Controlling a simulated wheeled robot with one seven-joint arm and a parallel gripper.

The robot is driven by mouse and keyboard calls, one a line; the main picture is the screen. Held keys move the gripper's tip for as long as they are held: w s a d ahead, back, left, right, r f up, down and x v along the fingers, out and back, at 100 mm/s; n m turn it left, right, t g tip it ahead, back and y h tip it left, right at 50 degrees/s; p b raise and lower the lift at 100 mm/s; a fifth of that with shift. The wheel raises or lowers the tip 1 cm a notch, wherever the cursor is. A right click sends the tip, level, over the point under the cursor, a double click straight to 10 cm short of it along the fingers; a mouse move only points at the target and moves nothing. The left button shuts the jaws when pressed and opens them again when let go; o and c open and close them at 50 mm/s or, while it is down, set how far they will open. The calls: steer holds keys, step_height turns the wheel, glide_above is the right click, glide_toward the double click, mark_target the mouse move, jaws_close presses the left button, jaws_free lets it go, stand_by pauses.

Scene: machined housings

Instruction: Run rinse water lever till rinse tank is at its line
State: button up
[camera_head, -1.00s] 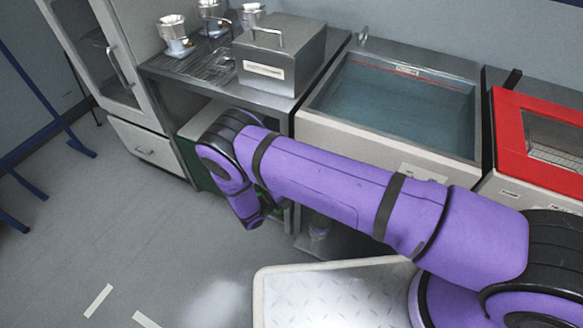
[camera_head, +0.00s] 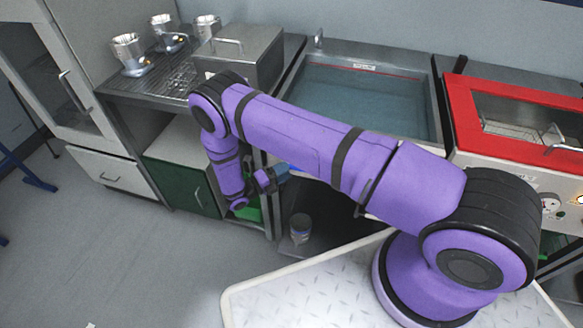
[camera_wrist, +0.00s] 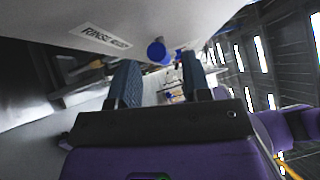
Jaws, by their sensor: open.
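The rinse tank (camera_head: 352,104) is a pale steel basin of blue-grey water at the back. A thin red line runs along its upper back wall, and the water surface looks a little below it. In the wrist view, a label beginning "RINSE" (camera_wrist: 101,36) is on a pale panel. A blue round-ended part (camera_wrist: 157,51), apparently the lever's knob, sticks out beside it. My gripper (camera_wrist: 160,68) is open, with the blue part beyond and between its fingertips; contact cannot be told. In the head view my arm hides the tank's lower front.
A red-framed unit (camera_head: 470,135) adjoins the tank on the right. A steel box (camera_head: 240,55) and several metal cups on a rack stand left. A green cabinet (camera_head: 182,185) and a jar (camera_head: 300,228) are below. Open floor lies at the left front.

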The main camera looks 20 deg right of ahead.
steer(key=shift+w+d+r, duration=0.15)
steer(key=shift+d, duration=0.75)
steer(key=shift+w+d+r, duration=0.1)
steer(key=shift+d, duration=0.75)
jaws_close()
